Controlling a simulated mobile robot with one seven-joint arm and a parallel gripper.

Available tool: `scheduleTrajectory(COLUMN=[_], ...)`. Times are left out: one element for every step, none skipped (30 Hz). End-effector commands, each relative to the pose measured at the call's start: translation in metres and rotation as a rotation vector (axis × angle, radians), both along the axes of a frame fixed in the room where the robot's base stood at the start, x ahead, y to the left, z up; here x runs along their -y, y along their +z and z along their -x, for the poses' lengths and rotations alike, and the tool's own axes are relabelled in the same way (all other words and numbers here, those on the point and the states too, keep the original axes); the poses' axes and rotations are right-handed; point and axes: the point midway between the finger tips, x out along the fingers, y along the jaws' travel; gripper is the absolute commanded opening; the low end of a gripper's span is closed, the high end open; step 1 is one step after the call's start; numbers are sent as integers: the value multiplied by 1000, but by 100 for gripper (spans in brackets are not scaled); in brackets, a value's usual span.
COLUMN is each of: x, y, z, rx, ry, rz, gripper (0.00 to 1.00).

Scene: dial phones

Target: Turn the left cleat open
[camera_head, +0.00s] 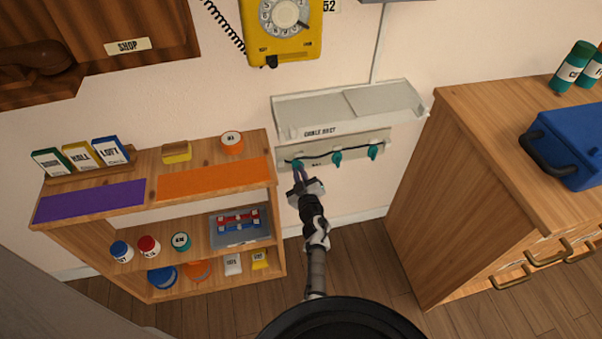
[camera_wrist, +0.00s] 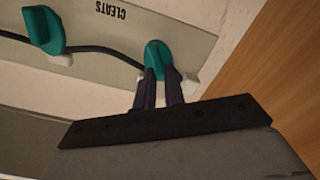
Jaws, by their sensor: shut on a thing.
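The left cleat (camera_head: 298,163) is a teal knob at the left end of a grey strip (camera_head: 355,145) on the wall. My gripper (camera_head: 300,174) reaches up to it from below. In the wrist view, which is upside down, my gripper (camera_wrist: 160,74) has both dark fingers close together and shut on this cleat (camera_wrist: 156,53). The fingers hide its lower part. A black cable (camera_wrist: 103,49) runs along the strip to the cleat. The middle cleat (camera_head: 337,155) and right cleat (camera_head: 373,151) are similar teal knobs; the middle one also shows in the wrist view (camera_wrist: 43,28).
A grey cable duct (camera_head: 345,107) is just above the strip. A wooden shelf (camera_head: 150,205) with jars and boxes stands to the left. A wooden cabinet (camera_head: 455,190) with a blue toolbox (camera_head: 570,145) stands to the right.

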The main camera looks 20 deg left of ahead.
Motion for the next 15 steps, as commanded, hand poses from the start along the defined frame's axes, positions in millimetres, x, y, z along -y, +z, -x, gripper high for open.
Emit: scheduleTrajectory(x=[0,-1,-1,-2,-2,-2,-3,-3,-3,-3,-4,-4,-4,-5,-5], y=[-2,-2,-3,-3,-4,-4,-5,-5,-6,-6,-7,-7,-8,-8,-9], z=[1,1,1,2,2,2,2,3,3,3,3,4,4,4,4], rx=[23,39,60,76,92,113,129,145,166,182,198,220,236,252,273], ry=[-1,-1,-1,-1,-1,-1,-1,-1,-1,-1,-1,-1,-1,-1,0], rz=[36,59,91,115,139,170,194,217,249,272,295,327,350,374,407], gripper=[0,0,0,0,0,0,0,0,0,0,0,0,0,0,0])
